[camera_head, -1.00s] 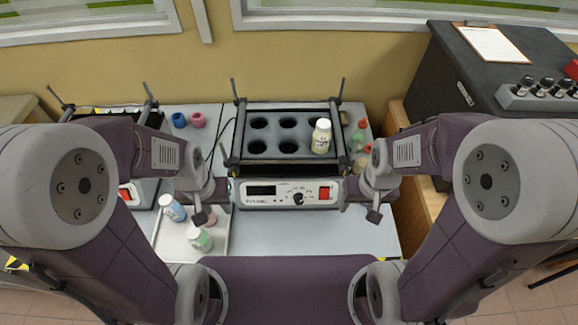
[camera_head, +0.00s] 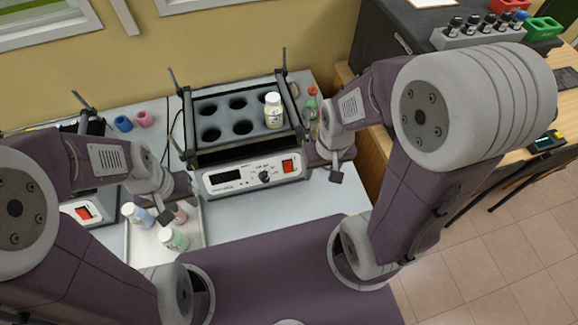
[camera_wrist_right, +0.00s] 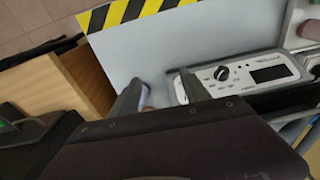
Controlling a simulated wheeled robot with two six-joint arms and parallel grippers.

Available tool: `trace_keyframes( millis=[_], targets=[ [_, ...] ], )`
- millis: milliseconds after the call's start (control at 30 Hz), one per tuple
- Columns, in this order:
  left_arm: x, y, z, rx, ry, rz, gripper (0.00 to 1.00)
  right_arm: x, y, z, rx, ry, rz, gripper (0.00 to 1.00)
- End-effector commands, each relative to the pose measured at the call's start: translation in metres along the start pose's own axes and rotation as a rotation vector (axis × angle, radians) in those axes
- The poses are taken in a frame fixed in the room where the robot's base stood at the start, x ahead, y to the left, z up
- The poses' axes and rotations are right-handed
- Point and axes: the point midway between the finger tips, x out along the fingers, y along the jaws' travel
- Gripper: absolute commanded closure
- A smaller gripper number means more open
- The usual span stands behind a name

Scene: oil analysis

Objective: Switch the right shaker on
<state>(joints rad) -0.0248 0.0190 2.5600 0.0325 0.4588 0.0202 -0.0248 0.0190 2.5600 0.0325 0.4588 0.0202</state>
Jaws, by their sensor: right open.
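The right shaker (camera_head: 200,158) stands on the table in the head view, with a dark rack on top and a white front panel. A red switch (camera_head: 288,166) is at the right end of that panel, beside a black knob. The panel (camera_wrist_right: 240,76) also shows in the right wrist view, where the switch cannot be made out. My right gripper (camera_head: 333,173) is just right of the panel; in the wrist view it (camera_wrist_right: 158,92) is open, with one finger near the panel's end. My left gripper (camera_head: 172,214) is above the white tray; its fingers are unclear.
A white-capped bottle (camera_head: 273,110) stands in the rack. Another shaker's red switch (camera_head: 83,212) shows at left. A red-capped bottle (camera_head: 312,100) stands right of the rack. Blue (camera_head: 123,123) and pink (camera_head: 145,118) pieces lie behind.

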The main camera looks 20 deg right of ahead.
Motion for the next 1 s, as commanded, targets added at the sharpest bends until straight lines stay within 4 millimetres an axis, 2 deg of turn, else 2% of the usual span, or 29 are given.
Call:
trace_keyframes(
  millis=[33, 167, 200, 1000],
  targets=[
    [0.0000, 0.0000, 0.0000, 0.000, 0.000, 0.000, 0.64, 0.0000, 0.0000, 0.0000, 0.000, 0.000, 0.000, 0.59],
    [0.0000, 0.0000, 0.0000, 0.000, 0.000, 0.000, 0.64, 0.0000, 0.0000, 0.0000, 0.000, 0.000, 0.000, 0.95],
    [0.0000, 0.0000, 0.0000, 0.000, 0.000, 0.000, 0.64, 0.0000, 0.0000, 0.0000, 0.000, 0.000, 0.000, 1.00],
    [0.0000, 0.0000, 0.0000, 0.000, 0.000, 0.000, 0.64, 0.0000, 0.0000, 0.0000, 0.000, 0.000, 0.000, 1.00]
  ],
)
